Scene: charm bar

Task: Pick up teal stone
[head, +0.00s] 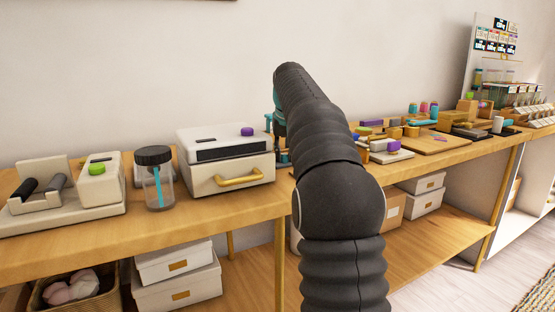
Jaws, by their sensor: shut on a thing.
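My arm, in a black ribbed sleeve, rises through the middle of the head view and bends away over the workbench (240,205). My gripper is hidden behind it, so its fingers and anything between them do not show. I cannot make out a teal stone anywhere. A teal upright fixture (279,123) shows in part just left of the arm, and the arm covers the rest of it.
A cream machine (232,173) with a gold handle and a lidded jar (155,180) stand left of the arm. A cream roller device (70,205) is at far left. A wooden board (440,142) and small coloured items lie right. Boxes (175,280) fill the lower shelf.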

